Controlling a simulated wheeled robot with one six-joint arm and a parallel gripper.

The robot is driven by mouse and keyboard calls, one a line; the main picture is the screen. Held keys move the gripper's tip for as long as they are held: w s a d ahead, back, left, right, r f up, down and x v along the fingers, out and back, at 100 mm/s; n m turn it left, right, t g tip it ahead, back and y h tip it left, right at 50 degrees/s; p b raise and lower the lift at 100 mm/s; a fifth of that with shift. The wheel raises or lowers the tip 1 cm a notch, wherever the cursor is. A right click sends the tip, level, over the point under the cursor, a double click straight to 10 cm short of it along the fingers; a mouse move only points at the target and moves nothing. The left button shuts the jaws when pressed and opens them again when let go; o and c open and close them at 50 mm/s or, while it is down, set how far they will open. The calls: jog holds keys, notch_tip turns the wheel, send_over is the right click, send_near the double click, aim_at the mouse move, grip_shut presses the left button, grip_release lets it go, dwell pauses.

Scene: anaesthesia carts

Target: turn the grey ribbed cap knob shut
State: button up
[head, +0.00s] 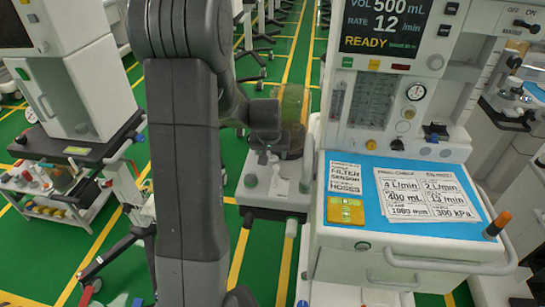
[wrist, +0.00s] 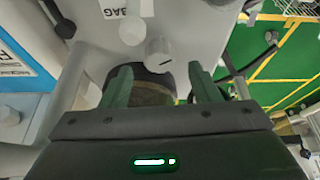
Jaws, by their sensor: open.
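My gripper (wrist: 161,80) is open in the wrist view, with two green fingers spread apart. A light grey round knob (wrist: 158,54) with a short dark line on it shows just beyond the gap between the fingertips, and nothing is seen gripped. I cannot make out ribs on it, so I cannot tell if it is the cap knob. A dark, brownish round body (wrist: 150,92) lies below the knob, between the fingers and partly hidden by the gripper. In the head view my arm reaches toward an amber see-through canister (head: 293,105); the fingers are not clear there.
In the head view a cart with a blue top (head: 385,232) stands right of the canister. Green floor is at left.

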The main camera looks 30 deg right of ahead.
aim_at(272, 158)
jog(key=shift+x, duration=1.75)
jog(key=c, duration=1)
jog(key=shift+f, duration=0.1)
